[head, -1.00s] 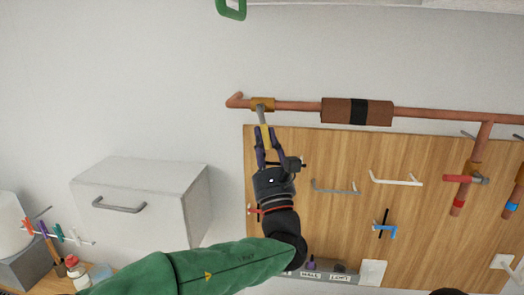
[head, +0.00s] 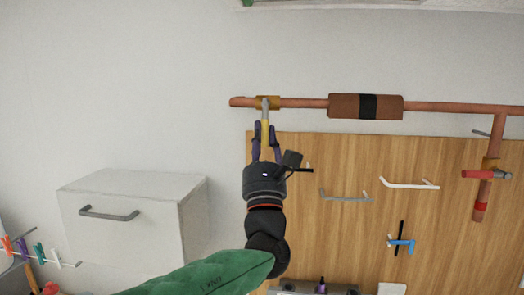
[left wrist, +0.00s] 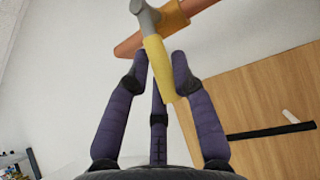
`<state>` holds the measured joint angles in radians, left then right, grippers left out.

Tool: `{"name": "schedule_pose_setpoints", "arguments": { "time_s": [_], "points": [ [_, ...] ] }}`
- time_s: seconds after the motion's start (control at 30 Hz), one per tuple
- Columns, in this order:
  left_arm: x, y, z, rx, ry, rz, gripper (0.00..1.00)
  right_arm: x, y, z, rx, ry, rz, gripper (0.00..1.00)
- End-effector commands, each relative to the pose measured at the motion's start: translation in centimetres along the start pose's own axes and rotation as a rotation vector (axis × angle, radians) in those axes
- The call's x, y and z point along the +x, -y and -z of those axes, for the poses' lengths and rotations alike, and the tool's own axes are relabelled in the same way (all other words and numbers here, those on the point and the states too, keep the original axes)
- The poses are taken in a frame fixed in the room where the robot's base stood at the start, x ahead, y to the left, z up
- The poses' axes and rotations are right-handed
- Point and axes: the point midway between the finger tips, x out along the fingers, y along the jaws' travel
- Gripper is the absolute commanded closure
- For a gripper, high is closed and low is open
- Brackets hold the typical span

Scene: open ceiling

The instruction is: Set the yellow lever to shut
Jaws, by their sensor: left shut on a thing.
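The yellow lever (head: 265,132) hangs down from a brass valve (head: 270,103) on the copper pipe, roughly square to the pipe. Its upper part is a grey stem. My left gripper (head: 265,128) reaches up from below and is shut on the lever's lower part. In the left wrist view the lever (left wrist: 160,70) runs between my dark purple fingers (left wrist: 159,68), with the valve body (left wrist: 172,15) just above. The fingers hide part of the lever's end in the head view. My right gripper is not in view.
The copper pipe (head: 450,108) runs right past a brown sleeve (head: 345,106) to a branch with a red lever (head: 480,174). A wooden board (head: 330,160) below carries hooks and a blue-handled thing (head: 402,244). A white cabinet (head: 150,215) juts out at left.

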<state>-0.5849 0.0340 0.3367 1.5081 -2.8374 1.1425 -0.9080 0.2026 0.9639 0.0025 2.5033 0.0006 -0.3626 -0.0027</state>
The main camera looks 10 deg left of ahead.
Motion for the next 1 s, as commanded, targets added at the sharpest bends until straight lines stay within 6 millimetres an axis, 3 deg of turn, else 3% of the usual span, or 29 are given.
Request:
{"name": "schedule_pose_setpoints", "arguments": {
  "time_s": [0.03, 0.6, 0.63, 0.7, 1.0],
  "points": [
    [0.29, -0.43, -0.69, 0.004, 0.016, -0.005, 1.00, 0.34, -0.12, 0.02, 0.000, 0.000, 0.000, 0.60],
    [0.49, -0.47, -0.92, 0.014, 0.019, 0.001, 1.00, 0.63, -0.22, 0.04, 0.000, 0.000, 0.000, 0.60],
    [0.49, -0.47, -0.92, 0.014, 0.019, 0.001, 0.73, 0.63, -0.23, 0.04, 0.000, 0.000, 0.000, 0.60],
    [0.48, -0.45, -0.90, 0.013, 0.019, 0.001, 0.53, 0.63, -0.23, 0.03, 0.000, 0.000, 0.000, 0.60],
    [0.22, -0.17, -0.38, 0.012, 0.009, 0.006, 0.50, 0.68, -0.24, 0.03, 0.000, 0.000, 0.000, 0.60]
  ]
}}
